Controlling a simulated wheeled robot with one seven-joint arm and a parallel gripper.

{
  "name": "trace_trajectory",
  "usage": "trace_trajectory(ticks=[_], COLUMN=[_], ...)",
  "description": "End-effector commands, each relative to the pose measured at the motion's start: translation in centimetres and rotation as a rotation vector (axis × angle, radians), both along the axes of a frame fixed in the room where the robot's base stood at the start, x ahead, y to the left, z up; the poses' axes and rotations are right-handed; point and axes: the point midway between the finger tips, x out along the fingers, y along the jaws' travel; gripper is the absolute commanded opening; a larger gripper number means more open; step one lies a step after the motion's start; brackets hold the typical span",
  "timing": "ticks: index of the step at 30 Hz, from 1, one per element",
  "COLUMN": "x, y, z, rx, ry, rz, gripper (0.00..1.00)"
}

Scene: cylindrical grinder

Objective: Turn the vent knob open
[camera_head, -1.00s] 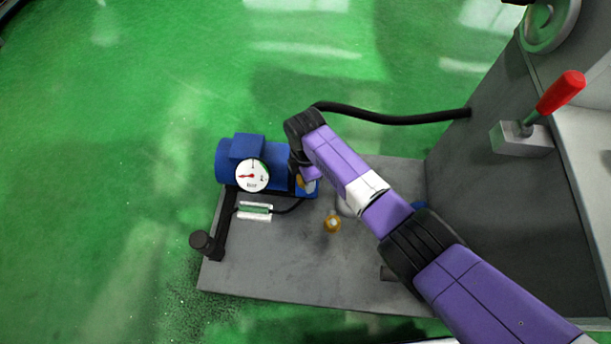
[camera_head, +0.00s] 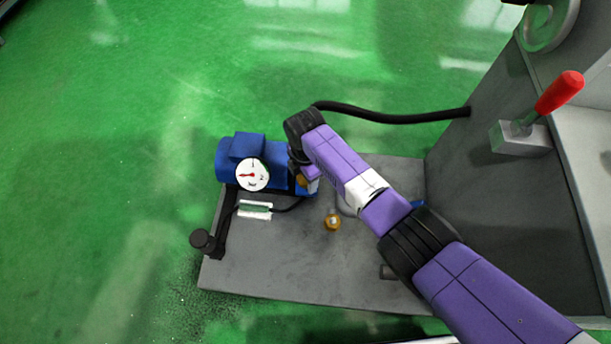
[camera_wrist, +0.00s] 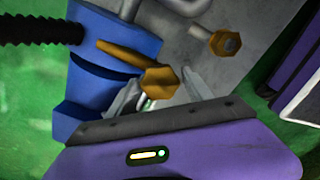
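A brass knob (camera_wrist: 160,82) with a hexagonal end and a long lever-like arm stands beside the blue pump body (camera_wrist: 108,60) in the wrist view. A small part of the brass shows beside the pump in the head view, mostly hidden by my wrist. My gripper (camera_wrist: 158,95) reaches toward this knob, with one grey finger on each side and the fingers apart. I cannot tell whether either finger touches it. A second, smaller brass fitting (camera_head: 332,222) stands apart on the base plate; it also shows in the wrist view (camera_wrist: 225,42). No label shows which is the vent knob.
The blue pump (camera_head: 262,160) carries a round white gauge (camera_head: 252,174). A black hose (camera_head: 390,117) runs to the grey machine (camera_head: 500,190). A red-handled lever (camera_head: 559,92) stands at right. The grey base plate (camera_head: 275,265) is mostly clear in front.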

Motion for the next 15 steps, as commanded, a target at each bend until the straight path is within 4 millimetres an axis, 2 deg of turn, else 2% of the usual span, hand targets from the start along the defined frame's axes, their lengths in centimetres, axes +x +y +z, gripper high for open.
trace_trajectory(ticks=[10,15], x=[0.0,0.1], y=[-0.1,0.0], z=[0.1,2.0], rx=[-0.001,0.001], ry=[0.0,-0.002], rz=[-0.002,-0.002], gripper=[0.68,0.68])
